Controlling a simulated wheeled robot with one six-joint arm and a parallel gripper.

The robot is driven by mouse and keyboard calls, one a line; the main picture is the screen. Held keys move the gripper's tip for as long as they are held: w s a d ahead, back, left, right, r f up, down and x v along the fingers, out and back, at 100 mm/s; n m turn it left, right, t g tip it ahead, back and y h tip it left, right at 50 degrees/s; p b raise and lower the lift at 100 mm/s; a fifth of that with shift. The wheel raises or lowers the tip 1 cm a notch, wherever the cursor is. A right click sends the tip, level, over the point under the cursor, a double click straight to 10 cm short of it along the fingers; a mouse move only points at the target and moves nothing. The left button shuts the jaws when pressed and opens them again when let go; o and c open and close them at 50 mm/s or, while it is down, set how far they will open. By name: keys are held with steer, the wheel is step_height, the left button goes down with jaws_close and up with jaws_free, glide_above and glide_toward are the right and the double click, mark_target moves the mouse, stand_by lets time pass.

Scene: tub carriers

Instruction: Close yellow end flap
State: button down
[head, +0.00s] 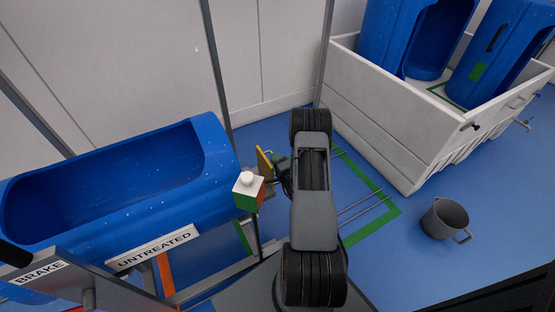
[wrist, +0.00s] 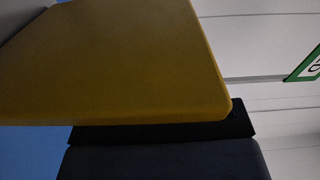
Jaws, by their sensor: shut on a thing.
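The yellow end flap (head: 263,163) is a small upright plate at the right end of the blue tub (head: 215,170) in the head view. It stands on edge, seen nearly side-on. In the wrist view the yellow flap (wrist: 115,65) fills the upper left, close to the camera. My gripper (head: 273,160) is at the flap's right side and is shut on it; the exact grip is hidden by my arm. A dark finger of my gripper (wrist: 160,158) shows below the flap in the wrist view.
A white-capped red and green block (head: 248,190) stands just left of my wrist. Signs read UNTREATED (head: 153,247) and BRAKE (head: 40,274) on the carrier's front. A white crate (head: 390,130) with blue tubs is at the right. A grey bucket (head: 444,218) stands on open blue floor.

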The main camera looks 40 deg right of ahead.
steer(key=shift+s+a+f, duration=0.1)
steer(key=shift+f, duration=0.15)
steer(key=c, duration=1.2)
jaws_free()
steer(key=shift+r, duration=0.15)
steer(key=shift+o, duration=0.2)
steer(key=s+a+p, duration=0.1)
steer(key=s+p, duration=0.1)
steer(key=s, duration=1.1)
steer(key=shift+s+a, duration=0.3)
steer(key=shift+a, duration=0.05)
